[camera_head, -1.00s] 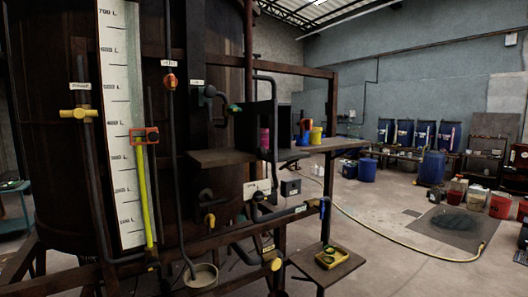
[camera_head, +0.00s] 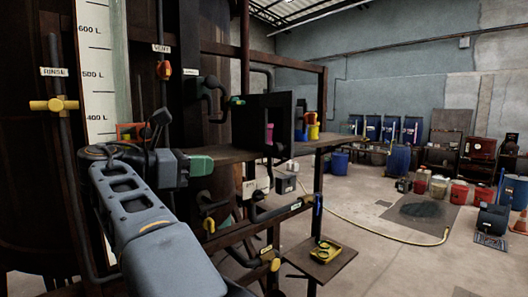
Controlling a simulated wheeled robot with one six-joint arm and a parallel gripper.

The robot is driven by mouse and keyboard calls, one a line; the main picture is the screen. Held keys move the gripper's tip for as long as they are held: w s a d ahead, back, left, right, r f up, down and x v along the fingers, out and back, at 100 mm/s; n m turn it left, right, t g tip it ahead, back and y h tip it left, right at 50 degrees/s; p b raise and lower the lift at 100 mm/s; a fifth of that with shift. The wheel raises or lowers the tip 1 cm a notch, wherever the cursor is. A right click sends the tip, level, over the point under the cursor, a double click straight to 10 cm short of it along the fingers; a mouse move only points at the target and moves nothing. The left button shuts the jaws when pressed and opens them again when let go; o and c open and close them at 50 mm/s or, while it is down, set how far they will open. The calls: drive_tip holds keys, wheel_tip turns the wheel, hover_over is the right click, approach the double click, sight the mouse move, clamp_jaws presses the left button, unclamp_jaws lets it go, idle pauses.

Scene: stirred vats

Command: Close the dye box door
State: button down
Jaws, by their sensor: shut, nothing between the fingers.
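The dye box (camera_head: 255,118) is a dark box on the brown shelf (camera_head: 225,155), just right of the vat. Its dark panels blend together, so I cannot tell which one is the door or how far it stands open. A pink container (camera_head: 269,133) shows at the box. My gripper (camera_head: 202,165) is in front of the shelf, to the left of and a little lower than the box. Its green-tipped fingers point right and are shut and empty. They appear apart from the box in this view.
A small table (camera_head: 328,268) with a yellow tray (camera_head: 326,251) stands lower right. Open floor lies beyond.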

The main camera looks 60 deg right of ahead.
sight(274, 149)
drive_tip(key=s+d+r, duration=0.1)
drive_tip(key=s+d, duration=0.1)
drive_tip(key=d, duration=0.1)
drive_tip(key=s+d+g+p, duration=0.1)
drive_tip(key=s+d, duration=0.2)
drive_tip(key=s+d+r+g, duration=0.1)
drive_tip(key=s+d, duration=0.1)
drive_tip(key=d, duration=0.2)
drive_tip(key=shift+s+r+m, duration=0.3)
drive_tip(key=shift+s, duration=0.05)
drive_tip(key=shift+p+x, duration=0.4)
drive_tip(key=shift+x, duration=0.4)
drive_tip(key=shift+f, duration=0.1)
